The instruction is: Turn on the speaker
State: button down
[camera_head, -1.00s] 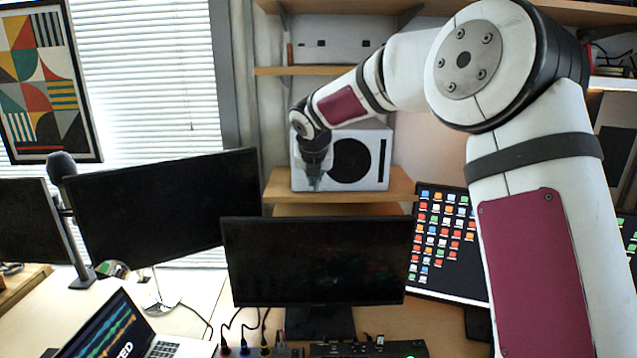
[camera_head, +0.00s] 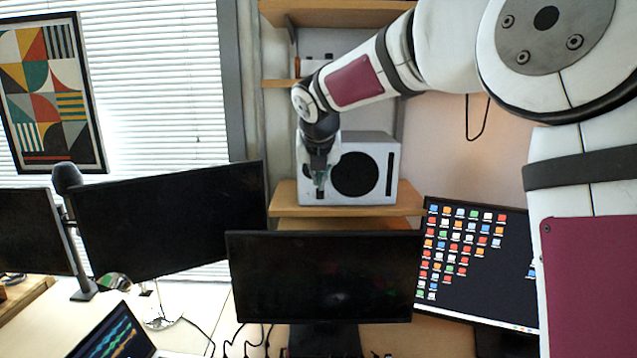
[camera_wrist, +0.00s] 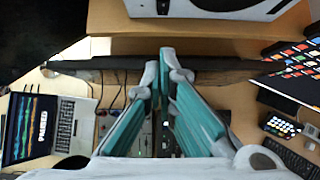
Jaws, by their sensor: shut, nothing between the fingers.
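The speaker is a white box with a round black cone and a dark vertical slot at its right (camera_head: 374,143). It stands upright on a wooden shelf (camera_head: 402,200) above the middle monitor. In the wrist view only the lower part of the speaker (camera_wrist: 205,12) shows at the top edge. My gripper (camera_head: 320,188) points down in front of the speaker's left side and hides part of its front. I cannot tell whether it touches. In the wrist view my gripper (camera_wrist: 166,56) has its teal-padded fingers shut and empty, their tips below the speaker in the picture.
A black monitor (camera_head: 325,280) stands below the shelf, with another (camera_head: 170,222) at left and an icon-filled screen (camera_head: 470,260) at right. An upper shelf (camera_head: 330,12) is above the speaker. A laptop (camera_wrist: 75,122) and a small keypad (camera_wrist: 281,126) are on the desk.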

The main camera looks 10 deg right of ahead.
aim_at(320, 194)
jog(key=shift+s+a+f+b, duration=0.2)
jog(key=shift+f+b, duration=0.4)
jog(key=shift+b, duration=0.35)
jog(key=shift+d, duration=0.1)
jog(key=p+x, duration=0.1)
jog(key=x, duration=0.9)
jog(key=shift+f, duration=0.2)
jog(key=shift+w+d, duration=0.15)
jog(key=shift+w, duration=0.4)
jog(key=shift+w+d, duration=0.15)
jog(key=shift+w, duration=0.4)
jog(key=shift+w+d, duration=0.15)
jog(key=shift+w, duration=0.6)
jog(key=shift+f, duration=0.1)
